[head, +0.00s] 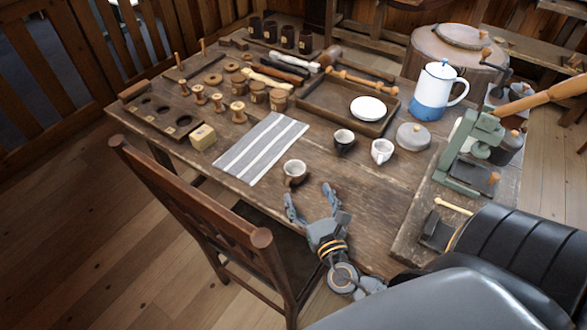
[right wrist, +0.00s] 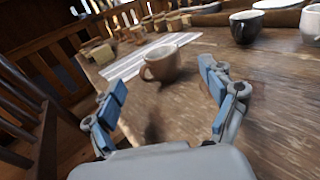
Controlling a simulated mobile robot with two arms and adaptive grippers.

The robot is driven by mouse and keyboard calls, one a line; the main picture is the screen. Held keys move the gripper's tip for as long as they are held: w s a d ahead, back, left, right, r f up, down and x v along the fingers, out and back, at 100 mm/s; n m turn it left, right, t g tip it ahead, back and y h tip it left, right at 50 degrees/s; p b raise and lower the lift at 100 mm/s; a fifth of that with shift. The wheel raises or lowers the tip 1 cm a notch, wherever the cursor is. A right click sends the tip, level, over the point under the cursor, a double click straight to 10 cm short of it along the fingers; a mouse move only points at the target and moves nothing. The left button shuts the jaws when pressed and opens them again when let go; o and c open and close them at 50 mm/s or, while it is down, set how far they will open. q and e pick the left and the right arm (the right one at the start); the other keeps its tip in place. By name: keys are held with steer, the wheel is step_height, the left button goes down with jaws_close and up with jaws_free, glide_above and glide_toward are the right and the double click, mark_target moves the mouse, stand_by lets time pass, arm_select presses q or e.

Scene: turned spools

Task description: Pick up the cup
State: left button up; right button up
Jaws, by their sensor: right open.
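A brown cup with a pale inside (head: 294,173) stands upright on the wooden table, close to its front edge, near the striped cloth. My right gripper (head: 313,203) is open and empty just in front of this cup. In the right wrist view the brown cup (right wrist: 160,65) stands ahead of and between the open fingers (right wrist: 163,103), apart from them, its handle toward the left. A black cup (head: 343,141) and a white cup (head: 382,151) stand farther back to the right. The task does not say which cup. My left gripper is not in view.
A striped cloth (head: 262,146) lies left of the brown cup. A tray with a white plate (head: 368,108), a blue-and-white pot (head: 437,92) and a green machine (head: 470,150) stand beyond. A wooden chair (head: 190,210) stands at the front left.

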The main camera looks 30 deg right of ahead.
mark_target(299, 177)
steer(key=x, duration=0.4)
steer(key=shift+w+p, duration=0.1)
steer(key=shift+p, duration=0.2)
steer(key=shift+w+d, duration=0.2)
steer(key=shift+w, duration=0.3)
steer(key=p+x, duration=0.1)
steer(key=x, duration=0.3)
steer(key=shift+w+f, duration=0.2)
steer(key=shift+w, duration=0.05)
steer(key=shift+w+d, duration=0.1)
steer(key=shift+w, duration=0.05)
steer(key=shift+c, duration=1.4)
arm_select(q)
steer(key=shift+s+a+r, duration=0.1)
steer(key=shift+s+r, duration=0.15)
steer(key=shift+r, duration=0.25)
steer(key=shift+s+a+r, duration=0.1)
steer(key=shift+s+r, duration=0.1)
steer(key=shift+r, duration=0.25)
arm_select(e)
steer(key=c, duration=1)
